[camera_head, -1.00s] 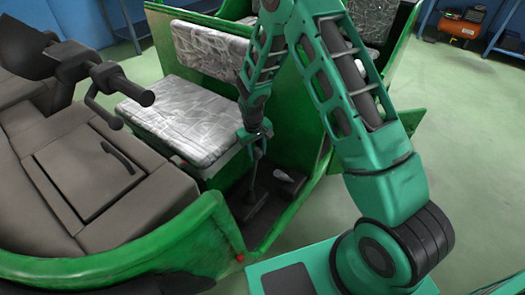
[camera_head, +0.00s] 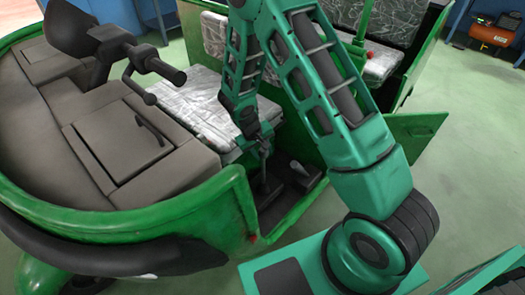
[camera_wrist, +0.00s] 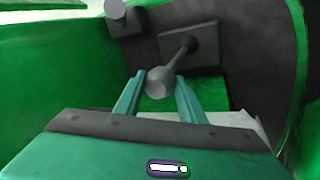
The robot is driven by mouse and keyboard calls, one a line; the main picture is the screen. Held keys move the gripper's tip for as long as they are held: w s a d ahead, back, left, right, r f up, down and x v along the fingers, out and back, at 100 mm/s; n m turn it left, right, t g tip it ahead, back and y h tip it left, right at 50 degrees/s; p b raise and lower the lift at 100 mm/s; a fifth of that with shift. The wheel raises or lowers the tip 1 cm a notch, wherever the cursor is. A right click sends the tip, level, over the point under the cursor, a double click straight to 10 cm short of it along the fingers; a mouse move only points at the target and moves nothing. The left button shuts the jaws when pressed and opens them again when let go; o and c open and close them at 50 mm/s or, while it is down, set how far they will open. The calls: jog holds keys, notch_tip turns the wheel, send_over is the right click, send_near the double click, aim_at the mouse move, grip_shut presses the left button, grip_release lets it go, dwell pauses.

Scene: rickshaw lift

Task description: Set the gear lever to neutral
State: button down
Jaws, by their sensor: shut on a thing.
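The gear lever (camera_wrist: 178,55) shows in the wrist view as a grey stem with a round knob, rising from a dark rectangular plate. My gripper (camera_wrist: 160,77) has its two teal fingers on either side of the knob and is shut on it. In the head view my gripper (camera_head: 266,140) is at the top of the lever (camera_head: 263,170), low in the rickshaw's front footwell.
The green rickshaw body (camera_head: 225,205) surrounds the footwell. A silver seat (camera_head: 205,110) is behind the lever and a handlebar (camera_head: 165,72) stands to the left. A grey pedal-like part (camera_head: 300,170) is right of the lever. Open floor (camera_head: 455,150) lies to the right.

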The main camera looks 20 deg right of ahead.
jog(key=c, duration=1.2)
grip_release()
jog(key=shift+a, duration=0.1)
jog(key=v, duration=1)
jog(key=shift+r, duration=0.35)
